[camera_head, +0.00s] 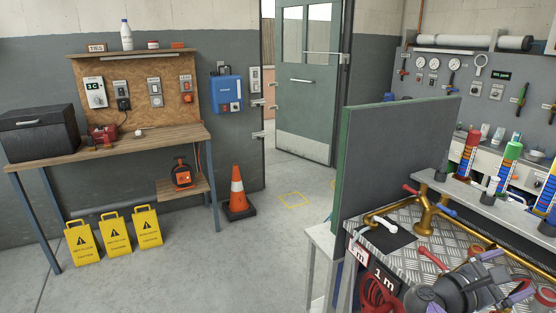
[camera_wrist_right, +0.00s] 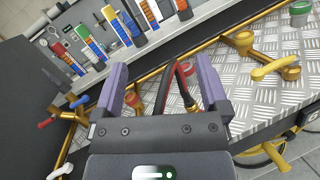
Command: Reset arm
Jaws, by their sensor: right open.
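My right gripper (camera_head: 508,273) is at the lower right of the head view, above the metal tread-plate bench (camera_head: 425,262). In the right wrist view its two purple fingers stand wide apart (camera_wrist_right: 163,80), and nothing is held between them. A black and red hose-like piece (camera_wrist_right: 166,88) shows in the gap, beyond the fingers; I cannot tell its distance. A brass pipe with a valve (camera_head: 425,215) stands on the bench, left of the gripper. A coiled red hose (camera_head: 377,294) hangs below the bench's front edge. My left gripper is not in view.
A green-edged panel (camera_head: 395,155) stands at the bench's left side. A shelf with colored gauge-like tubes (camera_head: 467,153) runs behind the bench. Across the open floor are a traffic cone (camera_head: 238,192), yellow floor signs (camera_head: 114,234) and a wooden workbench (camera_head: 150,142).

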